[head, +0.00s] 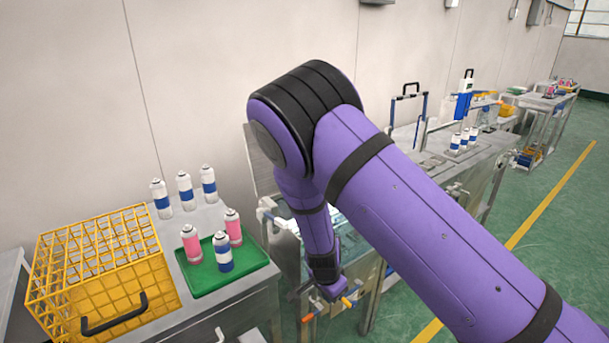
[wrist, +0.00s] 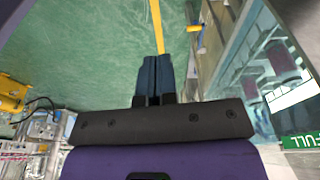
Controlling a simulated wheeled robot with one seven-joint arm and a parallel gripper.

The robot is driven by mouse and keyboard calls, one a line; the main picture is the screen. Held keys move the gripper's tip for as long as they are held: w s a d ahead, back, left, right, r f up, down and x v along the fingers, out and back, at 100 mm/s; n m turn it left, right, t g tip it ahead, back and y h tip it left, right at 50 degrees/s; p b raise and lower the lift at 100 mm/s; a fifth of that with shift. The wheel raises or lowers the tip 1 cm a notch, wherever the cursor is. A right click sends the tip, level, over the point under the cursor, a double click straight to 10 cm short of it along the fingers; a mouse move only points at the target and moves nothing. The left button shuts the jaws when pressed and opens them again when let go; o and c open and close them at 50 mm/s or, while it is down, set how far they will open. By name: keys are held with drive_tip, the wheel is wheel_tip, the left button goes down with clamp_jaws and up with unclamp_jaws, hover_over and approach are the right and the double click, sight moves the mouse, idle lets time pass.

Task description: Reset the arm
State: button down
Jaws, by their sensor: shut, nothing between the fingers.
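My gripper (wrist: 155,62) shows in the wrist view with its two dark fingers together, shut and empty, pointing over the green floor. In the head view my purple arm fills the middle and right, bent at a high elbow, with its forearm hanging down in front of the workbench machinery. The fingers are hard to make out there. The arm's end is to the right of the green tray (head: 262,258) and apart from it. The tray holds two pink cans (head: 191,245) and one blue-and-white can (head: 222,252), all upright.
Several blue-and-white cans (head: 185,190) stand behind the tray. A yellow wire crate (head: 100,315) with a black handle sits at the left. Benches with more cans (head: 456,142) run along the wall. A yellow line (head: 550,195) crosses the open green floor at the right.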

drive_tip(key=s+d+r+n+y, duration=0.1)
drive_tip(key=s+d+r+n, duration=0.15)
drive_tip(key=r, duration=0.85)
drive_tip(key=s+d+r+n+y, duration=0.15)
drive_tip(key=d+r, duration=0.25)
drive_tip(key=r, duration=0.7)
drive_tip(key=s+d+r+n+y, duration=0.15)
drive_tip(key=d+r, duration=0.25)
drive_tip(key=r, duration=0.7)
drive_tip(key=s+d+r+n+t, duration=0.1)
drive_tip(key=s+d+r, duration=0.3)
drive_tip(key=s, duration=0.3)
drive_tip(key=s+d+r+n+t+h, duration=0.1)
drive_tip(key=s+d+r+n, duration=0.1)
drive_tip(key=s+d+r, duration=0.2)
drive_tip(key=s+d+r+n+t+h, duration=0.1)
drive_tip(key=s+d+r, duration=0.4)
drive_tip(key=s, duration=0.5)
wheel_tip(320, 180, up, 2)
drive_tip(key=shift+t, duration=0.4)
drive_tip(key=shift+n, duration=0.25)
idle(0.6)
